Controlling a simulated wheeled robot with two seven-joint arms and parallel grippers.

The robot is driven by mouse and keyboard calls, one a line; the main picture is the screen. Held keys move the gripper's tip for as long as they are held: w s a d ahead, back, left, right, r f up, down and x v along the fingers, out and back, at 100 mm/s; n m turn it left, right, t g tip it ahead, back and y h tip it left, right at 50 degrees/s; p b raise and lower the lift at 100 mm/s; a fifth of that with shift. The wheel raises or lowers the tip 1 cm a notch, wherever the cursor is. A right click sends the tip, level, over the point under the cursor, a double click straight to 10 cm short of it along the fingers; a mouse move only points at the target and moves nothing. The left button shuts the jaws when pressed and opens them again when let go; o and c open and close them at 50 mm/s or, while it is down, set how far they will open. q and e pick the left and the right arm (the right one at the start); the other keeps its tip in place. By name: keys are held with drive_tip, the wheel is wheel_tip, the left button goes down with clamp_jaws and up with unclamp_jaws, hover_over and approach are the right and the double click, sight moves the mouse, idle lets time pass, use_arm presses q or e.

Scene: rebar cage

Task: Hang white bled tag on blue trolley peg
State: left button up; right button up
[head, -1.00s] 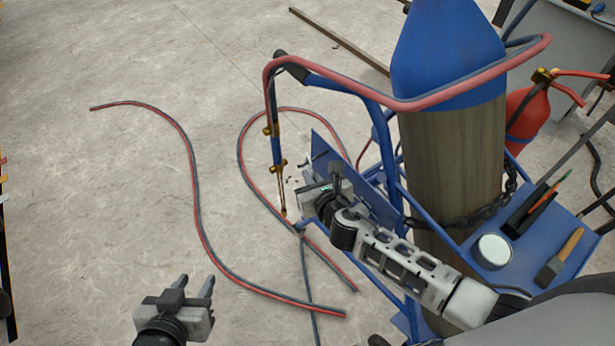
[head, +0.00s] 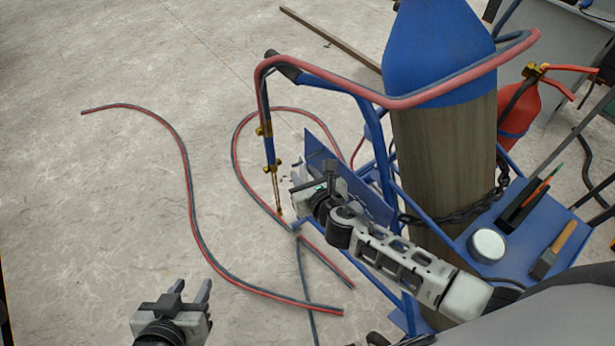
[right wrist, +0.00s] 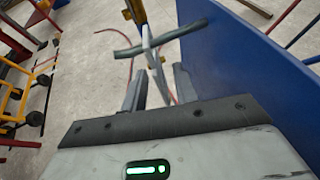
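The blue trolley (head: 375,125) stands right of centre, holding a gas cylinder. My right gripper (head: 303,193) is beside the trolley's blue plate (head: 330,165); its fingertips are hard to make out there. In the right wrist view, the right gripper (right wrist: 160,75) has its fingers apart. A thin white piece (right wrist: 151,50), possibly the tag seen nearly edge-on, shows between and beyond them, crossed by a dark bar (right wrist: 185,32). I cannot tell whether it touches the fingers or hangs on a peg. My left gripper (head: 192,288) is open and empty over the floor at lower left.
The blue-topped cylinder (head: 440,150) is chained to the trolley. A torch (head: 268,150) hangs on its left side. Red and grey hoses (head: 190,190) lie on the floor. A white round tin (head: 487,245) and tools sit on the blue tray (head: 520,250). A red extinguisher (head: 518,115) stands behind.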

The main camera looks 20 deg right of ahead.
drive_tip(key=p+v, duration=0.1)
drive_tip(key=v, duration=1.5)
drive_tip(key=shift+p, duration=0.3)
drive_tip(key=s+f+m+g, duration=0.1)
drive_tip(key=s+f+m, duration=0.1)
drive_tip(key=m, duration=1.5)
drive_tip(key=s+d+f+m+g+y, duration=0.1)
drive_tip(key=s+m+g, duration=0.1)
drive_tip(key=m, duration=1.5)
drive_tip(key=shift+s+f+m, duration=0.35)
drive_tip(key=shift+s+m, duration=0.05)
drive_tip(key=shift+s, duration=0.15)
idle(1.6)
